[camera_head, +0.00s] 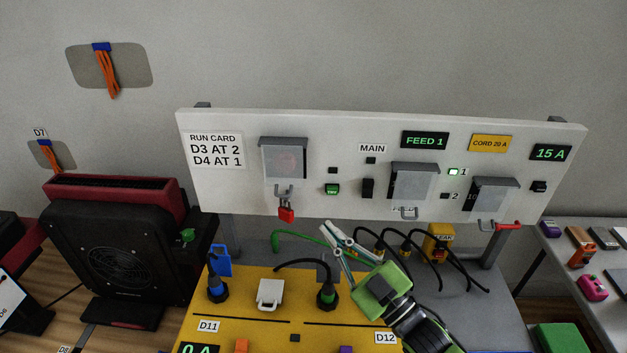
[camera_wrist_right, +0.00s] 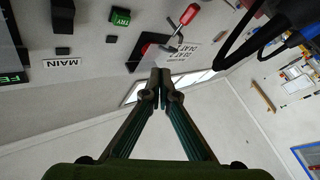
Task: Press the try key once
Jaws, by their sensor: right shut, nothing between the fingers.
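The try key (camera_head: 332,189) is a small green key on the white panel (camera_head: 225,190), left of the black MAIN switch (camera_head: 367,188). In the right wrist view, the try key (camera_wrist_right: 121,17) shows upside down near the top, labelled TRY. My right gripper (camera_head: 328,230) is in front of and below the panel, lower than the key and apart from it. In the right wrist view, its fingertips (camera_wrist_right: 160,78) meet with nothing between them. My left gripper is not in view.
A yellow board (camera_head: 250,335) with black plugs and cables lies below the panel. A black fan unit (camera_head: 120,260) stands at the left.

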